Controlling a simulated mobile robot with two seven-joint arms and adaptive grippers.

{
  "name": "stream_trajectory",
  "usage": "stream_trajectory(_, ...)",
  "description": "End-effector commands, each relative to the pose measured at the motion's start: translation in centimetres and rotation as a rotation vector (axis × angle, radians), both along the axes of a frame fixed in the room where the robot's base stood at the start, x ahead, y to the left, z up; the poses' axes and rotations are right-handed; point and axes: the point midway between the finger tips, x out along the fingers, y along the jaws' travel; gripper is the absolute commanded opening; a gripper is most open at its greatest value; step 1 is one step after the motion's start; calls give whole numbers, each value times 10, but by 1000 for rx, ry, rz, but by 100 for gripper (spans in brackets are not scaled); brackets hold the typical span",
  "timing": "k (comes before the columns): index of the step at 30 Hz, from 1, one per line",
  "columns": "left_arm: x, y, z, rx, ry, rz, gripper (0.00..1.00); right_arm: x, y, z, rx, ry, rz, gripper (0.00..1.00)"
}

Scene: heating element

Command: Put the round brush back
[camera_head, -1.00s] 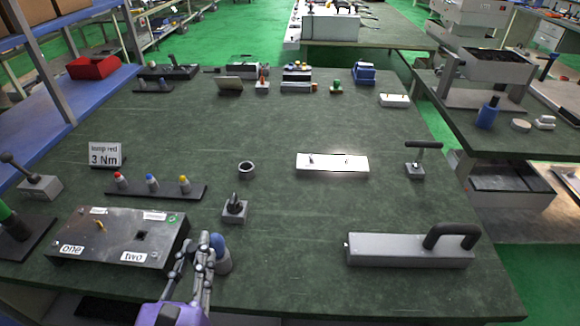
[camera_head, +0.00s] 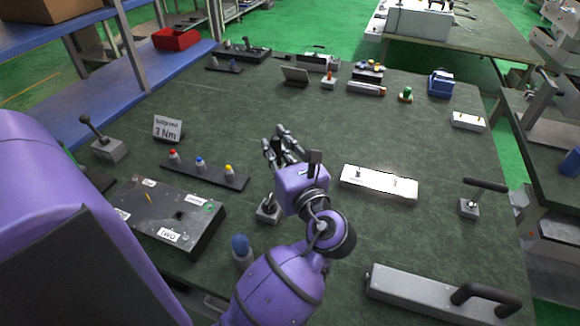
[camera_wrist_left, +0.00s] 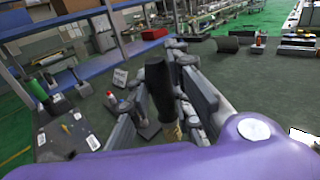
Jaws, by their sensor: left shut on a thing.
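My left gripper (camera_head: 277,145) is raised over the middle of the table, left of the white block. In the left wrist view its grey fingers close around a dark, rod-like thing with a brownish lower end, which looks like the round brush (camera_wrist_left: 161,92). The fingers hide part of it. In the head view the brush cannot be made out clearly. The grey ring-shaped cup seen earlier on the table is hidden in the head view now, apparently behind my gripper. My right gripper is not in view.
A small grey block with a black knob (camera_head: 267,210) stands near my wrist. A blue-topped piece (camera_head: 241,248) stands in front. A strip with red, blue and yellow caps (camera_head: 205,175) lies left, the white block (camera_head: 380,182) right.

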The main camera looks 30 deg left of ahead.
Motion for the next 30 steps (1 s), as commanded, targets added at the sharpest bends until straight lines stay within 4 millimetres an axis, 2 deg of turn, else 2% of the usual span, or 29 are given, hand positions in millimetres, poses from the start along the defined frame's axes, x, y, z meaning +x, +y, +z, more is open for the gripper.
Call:
stream_trajectory(4,26,10,-13,5,4,9,0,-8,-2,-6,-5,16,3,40)
stream_trajectory(11,81,29,-40,4,5,8,0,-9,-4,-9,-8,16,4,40)
stream_trajectory(15,101,37,-70,4,10,7,0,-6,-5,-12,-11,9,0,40)
stream_trajectory(19,115,42,-87,2,7,7,0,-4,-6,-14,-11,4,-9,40)
stream_trajectory(26,128,46,-102,2,6,6,0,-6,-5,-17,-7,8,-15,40)
stream_trajectory(30,127,46,-123,1,6,5,0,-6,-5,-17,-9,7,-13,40)
